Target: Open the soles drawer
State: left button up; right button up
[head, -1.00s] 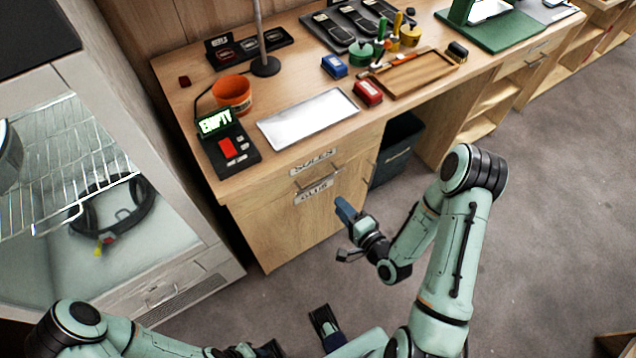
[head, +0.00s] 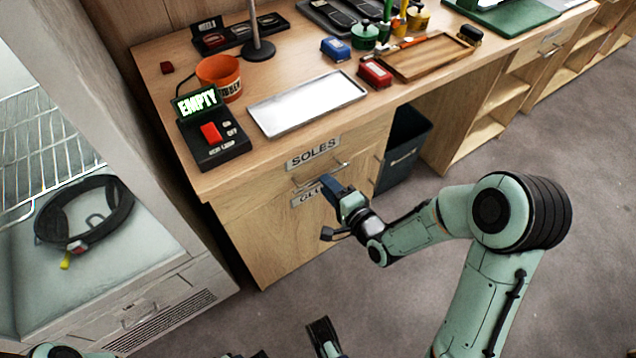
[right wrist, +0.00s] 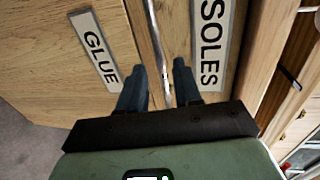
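The soles drawer (head: 276,181) is the top front of the wooden desk, with a SOLES label (head: 313,153) above a thin metal bar handle (head: 321,175). It looks closed. My right gripper (head: 331,210) is in front of it, close to the handle and partly covering the GLUE label (head: 304,198) below. In the right wrist view the open fingers (right wrist: 159,75) stand on either side of the handle bar (right wrist: 154,35), with gaps; I cannot tell whether the bar is within their depth. My left gripper (head: 298,346) is low at the bottom edge, mostly cut off, its fingers apart.
On the desk top stand an EMPTY display box (head: 213,143), an orange cup (head: 218,78), a metal tray (head: 306,103) and a wooden tray (head: 425,60). A dark bin (head: 404,150) is under the desk to the right. A glass-fronted cabinet (head: 165,315) stands left. The floor in front is clear.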

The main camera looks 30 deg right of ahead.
jog(key=shift+x, duration=2.3)
jog(key=shift+r, duration=0.1)
jog(key=shift+c, duration=0.3)
grip_shut()
